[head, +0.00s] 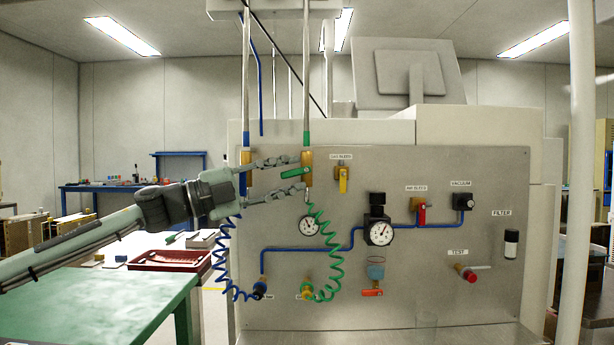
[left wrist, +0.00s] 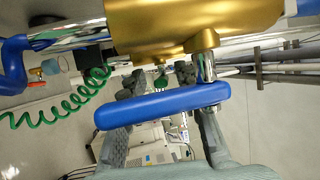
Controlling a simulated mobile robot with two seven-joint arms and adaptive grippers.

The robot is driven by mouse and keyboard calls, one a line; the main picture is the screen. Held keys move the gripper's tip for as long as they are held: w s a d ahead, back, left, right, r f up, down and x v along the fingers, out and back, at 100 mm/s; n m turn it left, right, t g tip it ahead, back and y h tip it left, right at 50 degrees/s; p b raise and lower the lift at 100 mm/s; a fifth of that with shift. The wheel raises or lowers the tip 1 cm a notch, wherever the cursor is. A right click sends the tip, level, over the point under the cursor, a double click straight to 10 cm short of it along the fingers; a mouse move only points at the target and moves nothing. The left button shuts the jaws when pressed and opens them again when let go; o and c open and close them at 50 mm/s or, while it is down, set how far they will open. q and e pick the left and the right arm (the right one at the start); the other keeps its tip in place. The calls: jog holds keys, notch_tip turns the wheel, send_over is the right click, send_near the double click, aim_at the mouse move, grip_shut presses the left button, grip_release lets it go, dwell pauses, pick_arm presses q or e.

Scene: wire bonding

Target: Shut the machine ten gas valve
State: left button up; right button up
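On the vertical pipe with the green hose is a brass valve body (head: 307,168) with a green lever (head: 290,174) pointing left, roughly crosswise to the pipe. My left gripper (head: 298,174) comes in from the left, its fingers open above and below this lever. I cannot tell whether they touch it. In the left wrist view a small green part (left wrist: 161,82) shows between the spread fingers. A second brass valve (left wrist: 190,25) with a blue lever (left wrist: 162,104) is close to that camera and partly covers the fingers. My right gripper is not in view.
The steel panel (head: 420,285) carries gauges, a yellow-handled gas bleed valve (head: 343,174), a red-handled valve (head: 422,213) and a test port (head: 467,274). Coiled blue (head: 222,265) and green (head: 322,255) hoses hang below. A green table (head: 90,305) stands at left.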

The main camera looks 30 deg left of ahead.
pick_arm(q)
jog(key=shift+w+d+r, duration=0.15)
jog(key=shift+w+d, duration=0.05)
jog(key=shift+w, duration=0.15)
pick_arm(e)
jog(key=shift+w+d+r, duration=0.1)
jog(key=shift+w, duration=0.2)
pick_arm(q)
jog(key=shift+s, duration=0.15)
grip_shut()
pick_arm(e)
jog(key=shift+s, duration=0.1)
